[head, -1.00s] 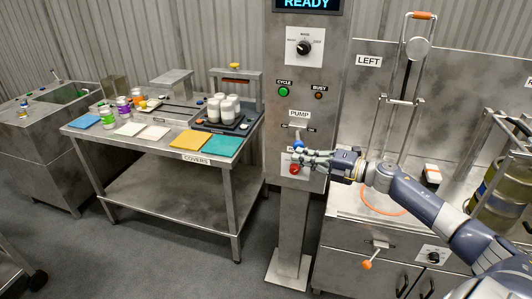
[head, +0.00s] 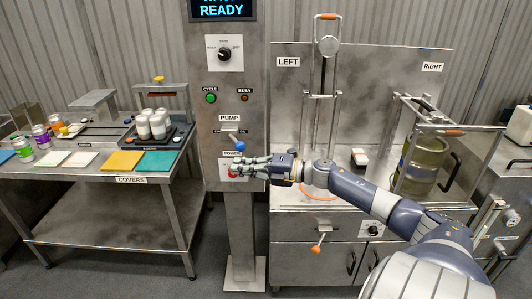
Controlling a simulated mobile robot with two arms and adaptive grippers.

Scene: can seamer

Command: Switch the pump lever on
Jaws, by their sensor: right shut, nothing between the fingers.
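The pump lever (head: 240,146) has a blue knob and hangs below the PUMP label (head: 229,118) on the grey control column. Its knob points down and slightly right. The small position markings beside it are too small to read surely. My right gripper (head: 236,168) reaches in from the right, its fingers pointing left. It is shut and empty, just below the blue knob, in front of the POWER label and partly over a red knob. I cannot tell whether it touches the lever. My left gripper is out of view.
The column also carries a selector dial (head: 224,55), a green button (head: 211,98) and a READY display (head: 222,10). A table (head: 185,165) with covers and white cans stands left. The seamer bench (head: 290,225) is behind my right arm, with a metal keg (head: 424,165) at right.

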